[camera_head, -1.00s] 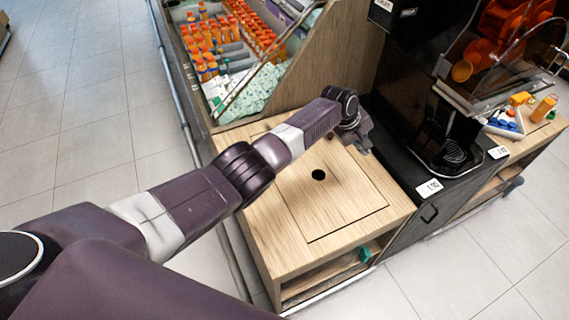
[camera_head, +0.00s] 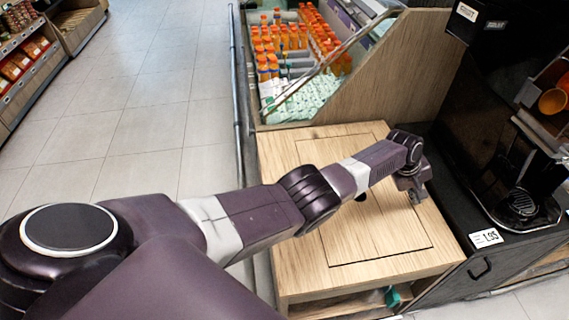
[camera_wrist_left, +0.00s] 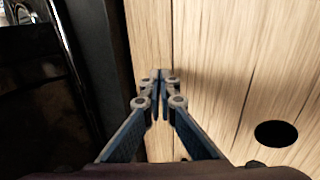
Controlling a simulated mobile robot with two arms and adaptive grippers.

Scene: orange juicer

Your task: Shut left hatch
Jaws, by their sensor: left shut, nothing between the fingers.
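A wooden hatch panel (camera_head: 385,240) with a dark round hole lies flat in the top of the wooden counter, its outline showing as a thin seam. It looks flush with the counter. The panel also fills the right of the left wrist view (camera_wrist_left: 235,60), with the hole at lower right. My left gripper (camera_head: 416,195) is shut and empty, above the panel's right side near the black juicer stand. In the wrist view its fingertips (camera_wrist_left: 160,76) meet near a seam in the wood. My left arm covers part of the panel. My right gripper is out of view.
The black juicer (camera_head: 515,150) stands to the right, with a price tag (camera_head: 486,238) and a cabinet handle below. A chilled display of orange bottles (camera_head: 290,40) with a wooden side wall stands behind the counter. Open tiled floor (camera_head: 150,110) lies to the left.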

